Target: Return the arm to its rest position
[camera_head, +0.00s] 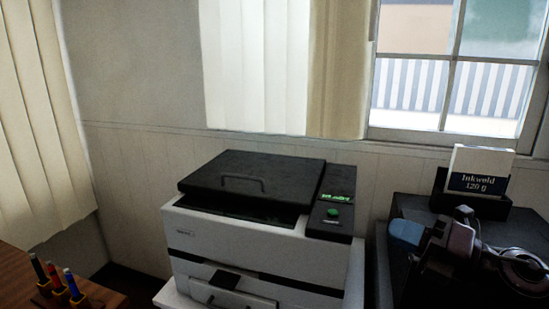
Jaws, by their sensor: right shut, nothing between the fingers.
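My right arm enters at the lower right of the head view. Its gripper (406,233) points left, with a blue pad at its tip, and is shut and empty. It shows in front of the dark cabinet at the right, to the right of the printer and apart from it in the picture. My left gripper is not in view.
A white printer (232,247) with a dark lid (250,176) stands in the middle; a dark gap shows below the lid. A dark cabinet (384,262) carries a card holder labelled Inkweld (481,172). Pens (56,278) stand on a brown desk (20,262) at lower left.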

